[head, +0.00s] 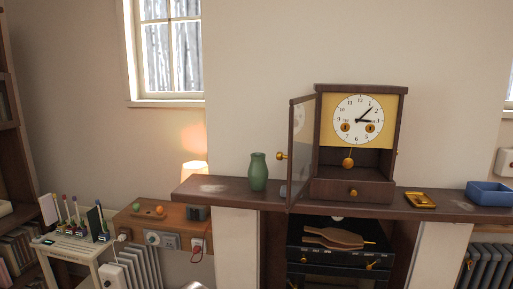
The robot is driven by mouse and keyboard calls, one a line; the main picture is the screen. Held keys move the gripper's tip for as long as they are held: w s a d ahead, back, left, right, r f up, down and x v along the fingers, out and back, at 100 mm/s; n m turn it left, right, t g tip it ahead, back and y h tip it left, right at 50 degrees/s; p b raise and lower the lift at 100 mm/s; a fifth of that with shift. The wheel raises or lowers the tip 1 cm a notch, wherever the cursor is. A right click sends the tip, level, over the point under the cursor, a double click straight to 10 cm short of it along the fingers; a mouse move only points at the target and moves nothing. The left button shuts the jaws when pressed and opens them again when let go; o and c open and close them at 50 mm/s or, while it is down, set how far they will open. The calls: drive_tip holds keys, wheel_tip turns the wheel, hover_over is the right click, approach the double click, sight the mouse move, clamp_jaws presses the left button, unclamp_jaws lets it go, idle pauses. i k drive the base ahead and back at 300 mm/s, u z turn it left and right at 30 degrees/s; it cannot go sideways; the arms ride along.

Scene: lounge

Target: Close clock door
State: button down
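The clock (399,140) stands on the mantel shelf, a dark wooden case with a yellow panel and a white round dial (358,119). Its glass door (303,142) is hinged on the left side of the case and stands open, swung out toward me. A brass knob (281,156) sits on the door's free edge. A brass pendulum (348,162) hangs below the dial, and a small drawer with a brass knob (353,193) is shut at the base.
A green vase (258,172) stands left of the open door, with a small greyish thing by the door's foot. A brass object (420,200) and a blue tray (490,193) lie right of the clock. The mantel shelf (225,190) is bare near its left end.

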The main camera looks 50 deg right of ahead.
sight(308, 170)
drive_tip(key=u, duration=0.05)
drive_tip(key=i, duration=0.95)
drive_tip(key=z, duration=0.05)
